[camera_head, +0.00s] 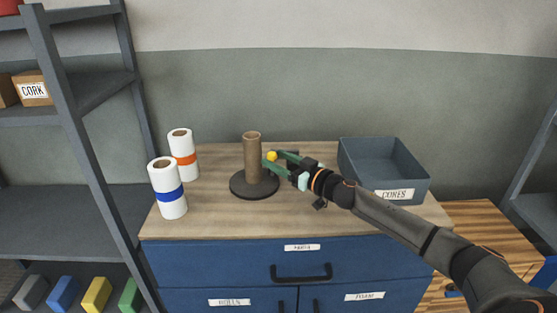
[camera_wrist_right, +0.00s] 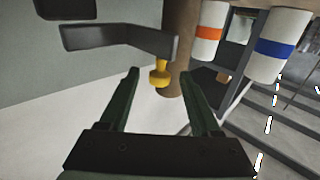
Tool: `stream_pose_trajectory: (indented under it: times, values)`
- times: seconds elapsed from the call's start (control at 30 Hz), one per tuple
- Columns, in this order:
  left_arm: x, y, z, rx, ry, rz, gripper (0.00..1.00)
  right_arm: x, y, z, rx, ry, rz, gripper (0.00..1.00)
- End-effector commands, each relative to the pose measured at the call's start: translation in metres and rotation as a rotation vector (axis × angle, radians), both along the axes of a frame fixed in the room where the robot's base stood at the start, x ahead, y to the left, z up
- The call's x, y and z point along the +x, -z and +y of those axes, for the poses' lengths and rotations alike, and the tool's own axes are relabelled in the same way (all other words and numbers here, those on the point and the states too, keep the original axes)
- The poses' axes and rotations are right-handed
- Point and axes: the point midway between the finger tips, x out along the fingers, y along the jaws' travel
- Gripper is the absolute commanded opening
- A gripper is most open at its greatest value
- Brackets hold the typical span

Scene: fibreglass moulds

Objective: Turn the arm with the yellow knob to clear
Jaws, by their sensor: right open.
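The yellow knob (camera_head: 271,156) is beside the upright brown cardboard core (camera_head: 252,158) on a dark round base (camera_head: 238,188). In the right wrist view the yellow knob (camera_wrist_right: 160,74) hangs at the end of a dark flat arm (camera_wrist_right: 120,40). My right gripper (camera_head: 277,160) is at the knob, coming from the right. In the wrist view its two green fingers (camera_wrist_right: 160,82) are apart, with the knob between their tips and no clear contact. The brown core (camera_wrist_right: 180,50) stands just behind the knob. My left gripper is not in view.
Two white rolls, one with an orange band (camera_head: 183,155) and one with a blue band (camera_head: 167,188), stand left of the core. A grey bin (camera_head: 385,168) labelled CORES is at the right. The wooden top (camera_head: 230,222) is clear in front.

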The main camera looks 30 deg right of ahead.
Motion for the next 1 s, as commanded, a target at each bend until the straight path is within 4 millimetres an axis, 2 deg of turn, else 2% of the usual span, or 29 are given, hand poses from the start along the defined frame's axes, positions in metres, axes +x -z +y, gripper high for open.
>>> stream_pose_trajectory:
  times: [0.23, 0.8, 1.0]
  values:
    - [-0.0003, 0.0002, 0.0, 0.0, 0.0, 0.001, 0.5, 0.0002, 0.0001, 0.0, 0.0, 0.0, 0.0, 0.63]
    - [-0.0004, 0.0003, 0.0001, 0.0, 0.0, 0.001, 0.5, 0.0, 0.0, -0.0002, 0.0, 0.0, 0.0, 0.0]
    - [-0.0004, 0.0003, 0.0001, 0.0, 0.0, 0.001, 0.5, 0.0, 0.0, -0.0002, -0.001, 0.0, 0.0, 0.0]
